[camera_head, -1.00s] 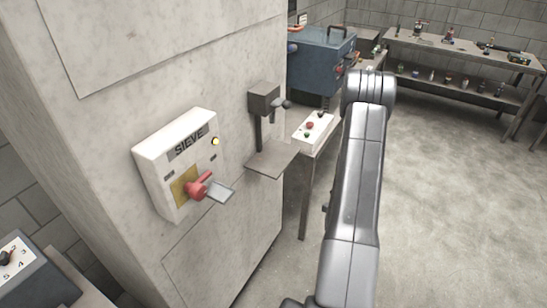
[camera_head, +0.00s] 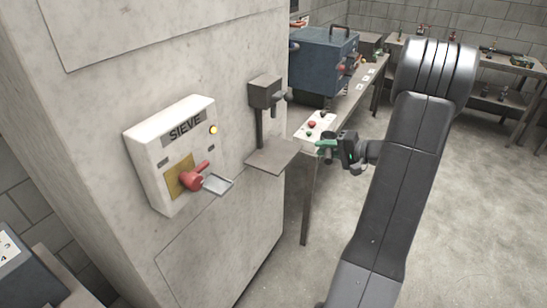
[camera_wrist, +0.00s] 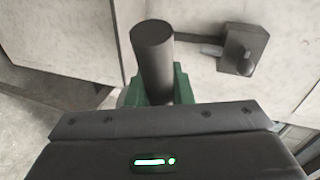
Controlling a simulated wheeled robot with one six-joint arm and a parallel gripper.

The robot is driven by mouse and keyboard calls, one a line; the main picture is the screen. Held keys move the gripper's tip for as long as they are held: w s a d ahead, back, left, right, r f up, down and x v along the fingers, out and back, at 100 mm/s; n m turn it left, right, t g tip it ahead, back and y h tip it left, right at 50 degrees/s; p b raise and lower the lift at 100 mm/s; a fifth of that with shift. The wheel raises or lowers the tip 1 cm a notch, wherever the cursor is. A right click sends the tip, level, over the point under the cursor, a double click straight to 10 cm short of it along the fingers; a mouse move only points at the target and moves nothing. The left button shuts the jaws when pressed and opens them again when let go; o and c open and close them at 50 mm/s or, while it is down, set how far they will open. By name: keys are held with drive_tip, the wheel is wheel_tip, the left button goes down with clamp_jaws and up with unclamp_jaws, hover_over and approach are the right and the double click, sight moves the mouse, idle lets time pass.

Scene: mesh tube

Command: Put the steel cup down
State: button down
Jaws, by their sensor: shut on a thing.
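My gripper (camera_head: 325,147), with green fingers, is shut on the steel cup (camera_head: 329,135) and holds it in the air, in front of the small control box on the bench. The cup is a dark grey cylinder in the wrist view (camera_wrist: 153,55), between the green fingers (camera_wrist: 134,92). The inside of the cup cannot be made out. In the head view the cup is to the right of the grey shelf (camera_head: 270,156), apart from it.
Above the shelf is a dark dispenser (camera_head: 265,92) with a knob. The white SIEVE box (camera_head: 150,165) with a red lever (camera_head: 193,178) is on the wall at left. The control box (camera_head: 303,137) and a blue machine (camera_head: 318,68) stand on the bench. Open floor lies at right.

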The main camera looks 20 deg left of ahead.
drive_tip(key=shift+s, duration=0.2)
drive_tip(key=shift+n+g, duration=0.3)
drive_tip(key=shift+g, duration=0.1)
drive_tip(key=r+x, duration=0.1)
drive_tip(key=x, duration=0.5)
drive_tip(key=r+p+x, duration=0.1)
drive_tip(key=x, duration=0.5)
drive_tip(key=a+r+x, duration=0.1)
drive_tip(key=x, duration=0.6)
drive_tip(key=shift+a+r+p, duration=0.1)
drive_tip(key=shift+a+p, duration=0.05)
drive_tip(key=shift+p, duration=0.2)
drive_tip(key=shift+a+f, duration=0.2)
drive_tip(key=shift+f, duration=1.95)
drive_tip(key=shift+s, duration=0.1)
drive_tip(key=c, duration=1.3)
unclamp_jaws()
drive_tip(key=shift+f, duration=0.1)
